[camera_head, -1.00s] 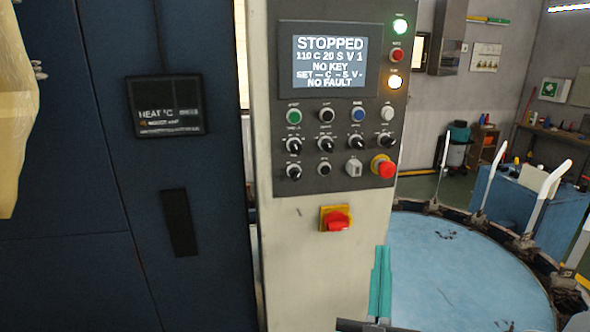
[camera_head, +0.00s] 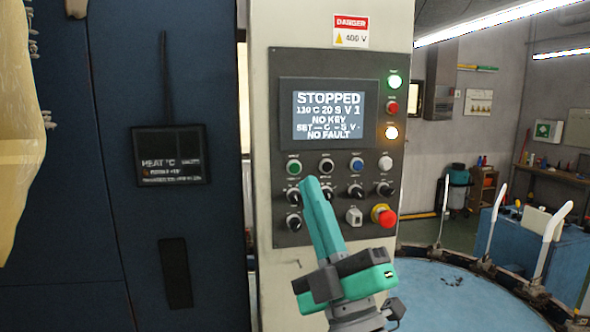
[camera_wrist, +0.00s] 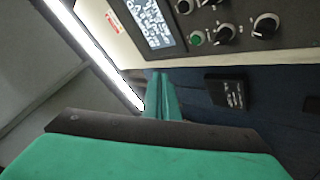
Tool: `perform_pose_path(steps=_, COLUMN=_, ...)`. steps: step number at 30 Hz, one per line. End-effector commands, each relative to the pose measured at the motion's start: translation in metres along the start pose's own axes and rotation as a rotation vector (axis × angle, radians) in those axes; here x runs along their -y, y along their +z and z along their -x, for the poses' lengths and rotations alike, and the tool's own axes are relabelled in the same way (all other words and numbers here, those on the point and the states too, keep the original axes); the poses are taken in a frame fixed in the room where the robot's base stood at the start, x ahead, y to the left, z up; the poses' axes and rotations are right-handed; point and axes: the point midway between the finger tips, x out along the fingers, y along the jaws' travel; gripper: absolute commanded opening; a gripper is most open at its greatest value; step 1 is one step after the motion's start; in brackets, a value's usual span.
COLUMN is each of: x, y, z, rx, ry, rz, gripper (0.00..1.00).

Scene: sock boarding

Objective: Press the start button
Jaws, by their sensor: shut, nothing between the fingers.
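The control panel (camera_head: 262,120) stands upright with a lit screen (camera_head: 329,116) reading STOPPED, NO KEY and NO FAULT. The green button (camera_head: 293,168) is at the left end of the button row below the screen. It also shows in the wrist view (camera_wrist: 196,38); its label is too small to read. My gripper (camera_head: 308,183) is shut and empty. In the head view its green fingertips appear just below and right of the green button, overlapping the knobs. I cannot tell the gap to the panel. In the wrist view the fingers (camera_wrist: 162,95) point toward the panel's edge.
A red emergency stop (camera_head: 384,216) on a yellow base is at the panel's lower right. Black knobs (camera_head: 355,190) and a blue button (camera_head: 357,164) sit close by. A dark blue cabinet (camera_head: 90,230) stands left. A round blue table (camera_head: 470,295) with white uprights is at right.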

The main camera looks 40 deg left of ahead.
Motion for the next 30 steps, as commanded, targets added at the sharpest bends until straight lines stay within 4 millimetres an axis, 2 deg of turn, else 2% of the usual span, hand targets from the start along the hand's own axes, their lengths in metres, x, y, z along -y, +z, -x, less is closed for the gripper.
perform_pose_path(steps=10, x=0.005, y=0.005, z=-0.006, rx=0.001, ry=0.000, rz=-0.003, gripper=0.00)
perform_pose_path(steps=30, x=0.042, y=0.041, z=-0.057, rx=0.001, ry=0.000, rz=-0.002, gripper=0.00)
